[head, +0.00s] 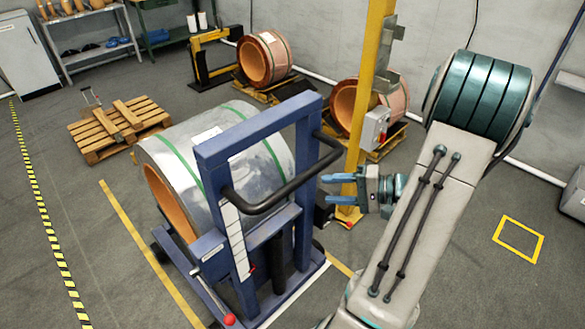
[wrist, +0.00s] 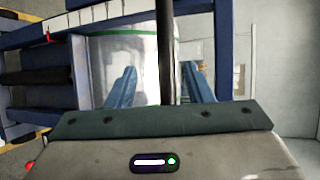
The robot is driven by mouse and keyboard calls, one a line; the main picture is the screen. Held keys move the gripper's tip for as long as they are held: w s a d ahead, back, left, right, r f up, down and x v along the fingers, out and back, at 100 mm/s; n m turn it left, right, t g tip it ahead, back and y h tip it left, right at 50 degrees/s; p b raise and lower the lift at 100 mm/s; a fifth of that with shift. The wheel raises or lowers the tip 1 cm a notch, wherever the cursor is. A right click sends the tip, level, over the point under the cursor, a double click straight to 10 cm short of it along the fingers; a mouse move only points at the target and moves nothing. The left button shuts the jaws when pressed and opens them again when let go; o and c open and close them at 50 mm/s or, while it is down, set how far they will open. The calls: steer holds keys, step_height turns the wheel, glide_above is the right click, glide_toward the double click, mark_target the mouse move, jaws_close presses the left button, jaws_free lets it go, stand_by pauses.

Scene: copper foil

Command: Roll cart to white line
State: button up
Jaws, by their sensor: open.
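The blue cart (head: 306,190) carries a large silver-wrapped coil (head: 180,150) with green straps and a copper-coloured inside. Its black handle (head: 290,192) juts toward my arm. My gripper (head: 325,188) is open and empty, its two blue fingers pointing left, close to the handle's right end. In the wrist view the handle bar (wrist: 165,50) shows between the spread fingers (wrist: 162,85); I cannot tell if it is within their reach. A thin white strip (head: 297,295) shows along the cart's near right base; I cannot tell if it is a floor line.
A yellow post (head: 372,90) with a grey box stands behind my gripper. Copper coils (head: 264,58) on pallets are at the back. A yellow floor line (head: 140,240) runs left of the cart. Open floor lies beyond it.

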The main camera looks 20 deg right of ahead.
mark_target(294, 179)
steer(key=w+a+f+m+t+p, duration=0.1)
steer(key=w+a+f+t+p, duration=0.1)
steer(key=w+a, duration=0.4)
steer(key=w+p, duration=0.1)
steer(key=w, duration=0.3)
steer(key=shift+a+f+p, duration=0.15)
steer(key=shift+a+p, duration=0.05)
steer(key=shift+p, duration=0.2)
steer(key=shift+s, duration=0.1)
jaws_close()
